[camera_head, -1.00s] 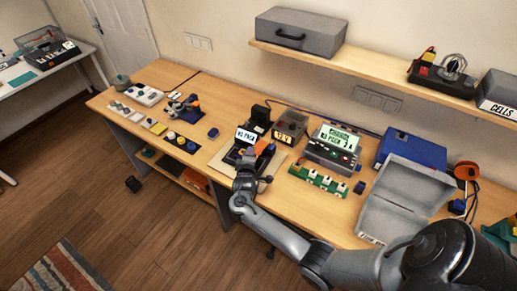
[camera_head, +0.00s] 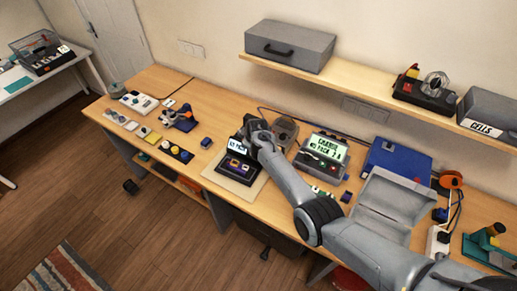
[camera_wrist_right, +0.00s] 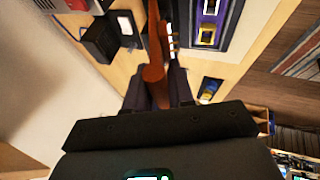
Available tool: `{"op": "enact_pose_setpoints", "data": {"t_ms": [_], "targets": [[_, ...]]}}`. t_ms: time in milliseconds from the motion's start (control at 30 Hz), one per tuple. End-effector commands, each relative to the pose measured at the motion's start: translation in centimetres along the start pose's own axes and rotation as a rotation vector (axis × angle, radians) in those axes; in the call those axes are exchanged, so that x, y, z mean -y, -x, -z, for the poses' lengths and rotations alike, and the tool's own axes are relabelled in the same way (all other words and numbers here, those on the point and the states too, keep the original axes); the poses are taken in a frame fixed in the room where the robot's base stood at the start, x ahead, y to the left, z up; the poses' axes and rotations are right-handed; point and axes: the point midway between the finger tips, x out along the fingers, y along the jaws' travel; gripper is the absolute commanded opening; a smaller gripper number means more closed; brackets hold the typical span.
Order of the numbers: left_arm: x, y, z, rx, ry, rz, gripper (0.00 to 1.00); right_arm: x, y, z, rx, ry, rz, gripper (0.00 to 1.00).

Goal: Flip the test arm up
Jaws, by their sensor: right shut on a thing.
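The tester (camera_head: 236,162) is a black device on a pale mat (camera_head: 236,187). Its small screen (camera_head: 237,146) reads "NO PACK", and a purple bay with orange marks (camera_head: 238,167) lies exposed in front of it. My right gripper (camera_head: 254,130) is at the back of the tester, beside the screen. In the right wrist view my right gripper (camera_wrist_right: 158,88) is shut on an orange-red bar, the test arm (camera_wrist_right: 155,55), which stands between its fingers. In the head view the gripper hides the test arm. My left gripper is not in view.
A charger with a green screen (camera_head: 325,148) stands right of the tester, beyond a partly hidden small box (camera_head: 285,133). Left of the tester stand several small parts and a dark button strip (camera_head: 173,149).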

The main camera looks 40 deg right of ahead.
Motion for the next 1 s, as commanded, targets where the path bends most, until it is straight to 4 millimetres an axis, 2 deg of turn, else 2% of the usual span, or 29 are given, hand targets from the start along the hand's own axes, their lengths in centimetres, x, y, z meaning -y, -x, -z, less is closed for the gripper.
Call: {"op": "enact_pose_setpoints", "data": {"t_ms": [100, 300, 933, 967, 1000], "targets": [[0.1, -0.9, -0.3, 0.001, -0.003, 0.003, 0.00, -0.8, -0.3, 0.1, 0.000, -0.026, 0.068, 0.00], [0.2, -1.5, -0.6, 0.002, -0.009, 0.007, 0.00, -1.6, -0.5, 0.1, 0.002, -0.023, 0.069, 0.00], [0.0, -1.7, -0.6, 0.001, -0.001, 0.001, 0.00, -2.0, -0.6, 0.0, 0.002, -0.023, 0.068, 0.00], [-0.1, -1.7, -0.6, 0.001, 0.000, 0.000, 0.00, -2.0, -0.6, 0.0, 0.002, -0.023, 0.068, 0.27], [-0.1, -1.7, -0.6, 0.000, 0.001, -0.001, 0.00, -2.0, -0.6, 0.0, 0.002, -0.023, 0.068, 0.30]]}}
